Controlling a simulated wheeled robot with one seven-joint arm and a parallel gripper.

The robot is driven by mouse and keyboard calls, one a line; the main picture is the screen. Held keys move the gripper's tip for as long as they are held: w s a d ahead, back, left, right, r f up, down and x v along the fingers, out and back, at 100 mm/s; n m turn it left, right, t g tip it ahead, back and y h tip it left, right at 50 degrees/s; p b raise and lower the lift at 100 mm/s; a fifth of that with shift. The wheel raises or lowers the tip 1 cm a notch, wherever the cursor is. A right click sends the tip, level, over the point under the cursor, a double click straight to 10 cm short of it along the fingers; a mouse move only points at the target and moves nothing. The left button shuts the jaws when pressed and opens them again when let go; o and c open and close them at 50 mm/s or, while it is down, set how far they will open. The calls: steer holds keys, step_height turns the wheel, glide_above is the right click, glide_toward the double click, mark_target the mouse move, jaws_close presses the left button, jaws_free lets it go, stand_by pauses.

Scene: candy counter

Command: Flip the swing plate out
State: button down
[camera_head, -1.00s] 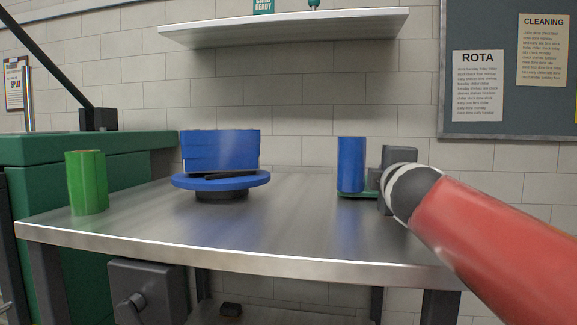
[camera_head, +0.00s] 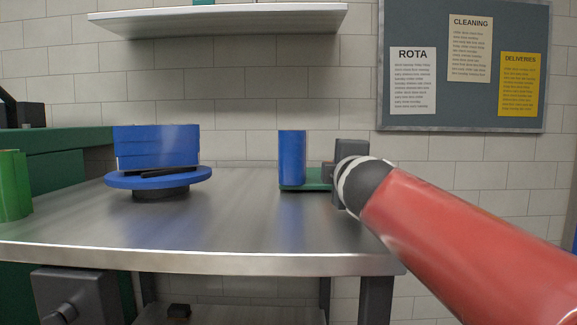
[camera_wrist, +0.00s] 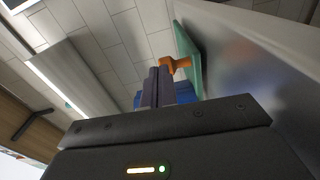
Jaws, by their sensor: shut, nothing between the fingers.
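I cannot tell for certain whether this is the swing plate. My gripper (camera_head: 328,172) is just right of the cylinder, low over the plate's right end; its fingertips are hard to make out there. In the wrist view my gripper (camera_wrist: 157,70) is shut and empty, its fingertips close to the orange piece. Blue shows behind the fingers. Contact cannot be told.
A blue round stand (camera_head: 190,177) bearing a blue block (camera_head: 157,146) is on the table's left part. A green cylinder (camera_head: 13,188) stands at the far left. The table (camera_head: 240,215) is clear between the stand and the blue cylinder. A shelf (camera_head: 220,20) hangs above.

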steer(key=shift+y, duration=0.3)
steer(key=s, duration=0.2)
steer(key=s+a, duration=0.2)
steer(key=s, duration=0.1)
steer(key=shift+s+r, duration=0.15)
steer(key=shift+s, duration=0.15)
steer(key=shift+s+a+n, duration=0.15)
steer(key=shift+s+n, duration=0.15)
steer(key=shift+s, duration=0.05)
